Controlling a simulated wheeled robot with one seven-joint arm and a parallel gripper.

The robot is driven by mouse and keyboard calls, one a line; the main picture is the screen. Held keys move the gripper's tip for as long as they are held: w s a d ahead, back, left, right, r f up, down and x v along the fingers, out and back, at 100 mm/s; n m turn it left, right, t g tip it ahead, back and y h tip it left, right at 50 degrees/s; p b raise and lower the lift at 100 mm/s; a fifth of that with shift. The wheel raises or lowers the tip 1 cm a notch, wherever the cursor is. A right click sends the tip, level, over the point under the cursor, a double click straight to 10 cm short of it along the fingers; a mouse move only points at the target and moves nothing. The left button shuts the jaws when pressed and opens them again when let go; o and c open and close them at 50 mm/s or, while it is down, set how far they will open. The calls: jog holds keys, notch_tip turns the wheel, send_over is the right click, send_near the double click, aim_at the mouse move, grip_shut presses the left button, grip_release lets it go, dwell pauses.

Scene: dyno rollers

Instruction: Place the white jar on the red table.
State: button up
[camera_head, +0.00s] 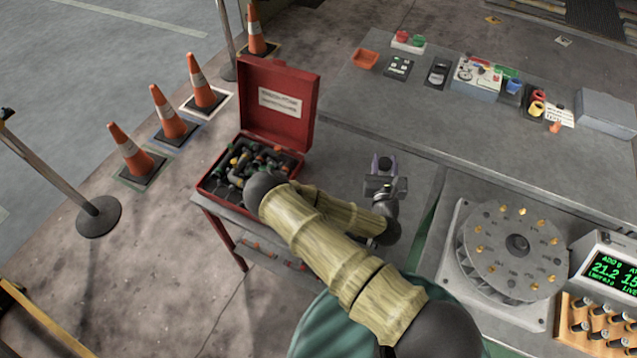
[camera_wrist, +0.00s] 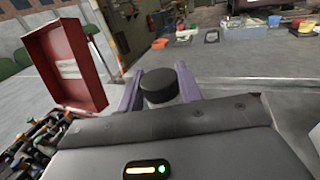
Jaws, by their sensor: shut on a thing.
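My gripper (camera_head: 383,163) is shut on a round thing with a black top (camera_head: 386,164). In the wrist view this black top (camera_wrist: 160,88) sits between the two purple fingers (camera_wrist: 159,90). No other white jar is plain in view. A red-legged table (camera_head: 340,150) with a grey top stands at the left of the long bench. My gripper is over the right part of its top; the height above it is hard to tell.
An open red toolbox (camera_head: 279,105) full of tools fills the table's left part. A round grey turntable (camera_head: 512,250) and a green-lit display (camera_head: 610,268) stand at the right. The long grey bench (camera_head: 450,125) behind holds bins and small items. Several orange cones (camera_head: 168,115) stand at left.

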jog(key=w+a+f+m+g+h+b, duration=0.1)
jog(key=a+b, duration=0.5)
jog(key=b, duration=0.7)
jog(key=w+a+f+m+g+h+b, duration=0.1)
jog(key=w+a+f+m+h+b, duration=0.3)
jog(key=b, duration=1)
jog(key=w+a+f+h, duration=0.2)
jog(key=w+h, duration=0.1)
jog(key=shift+w+m, duration=0.3)
jog(key=shift+f, duration=0.1)
jog(key=shift+f, duration=3.05)
jog(key=shift+f, duration=1.9)
